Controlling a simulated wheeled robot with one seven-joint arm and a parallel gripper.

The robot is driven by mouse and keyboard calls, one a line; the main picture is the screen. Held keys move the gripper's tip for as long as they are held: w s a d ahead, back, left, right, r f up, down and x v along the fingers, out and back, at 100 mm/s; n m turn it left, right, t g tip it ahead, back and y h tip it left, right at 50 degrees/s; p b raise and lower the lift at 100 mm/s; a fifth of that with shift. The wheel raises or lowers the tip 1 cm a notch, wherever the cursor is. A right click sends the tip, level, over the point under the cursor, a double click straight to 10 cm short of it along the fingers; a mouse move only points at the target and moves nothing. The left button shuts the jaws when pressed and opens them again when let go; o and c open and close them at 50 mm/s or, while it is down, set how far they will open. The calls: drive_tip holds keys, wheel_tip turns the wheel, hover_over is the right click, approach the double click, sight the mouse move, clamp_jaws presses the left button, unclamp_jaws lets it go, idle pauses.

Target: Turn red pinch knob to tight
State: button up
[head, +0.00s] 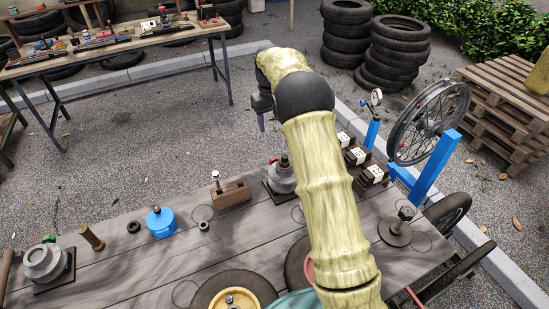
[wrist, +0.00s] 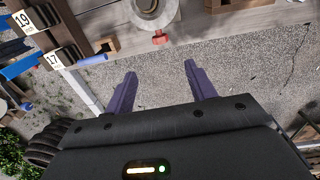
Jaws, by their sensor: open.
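The red pinch knob (wrist: 160,38) shows in the wrist view at the near edge of a round grey fixture (wrist: 151,14), close to the bench edge. In the head view, a small red part (head: 273,160) shows at the top left of the grey fixture (head: 281,181) on the wooden bench. My gripper (wrist: 160,70) has two purple fingers spread apart with nothing between them. In the wrist view the knob lies beyond the fingertips, roughly in line with the gap, and apart from them. In the head view, only a purple fingertip (head: 261,122) shows past my arm. Any tightness marking is too small to read.
On the bench (head: 120,262) stand a blue round part (head: 160,222), a wooden block (head: 231,194) and a grey flanged part (head: 45,262). Numbered black blocks (head: 371,175) and a wheel on a blue stand (head: 428,120) are at the right. Open gravel lies behind the bench.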

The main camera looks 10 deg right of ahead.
sight(274, 159)
drive_tip(key=f, duration=1.1)
drive_tip(key=f+p, duration=0.1)
drive_tip(key=f, duration=0.5)
drive_tip(key=shift+w+d+f, duration=0.1)
drive_tip(key=shift+d+f, duration=0.15)
drive_tip(key=shift+d, duration=0.1)
drive_tip(key=c, duration=1)
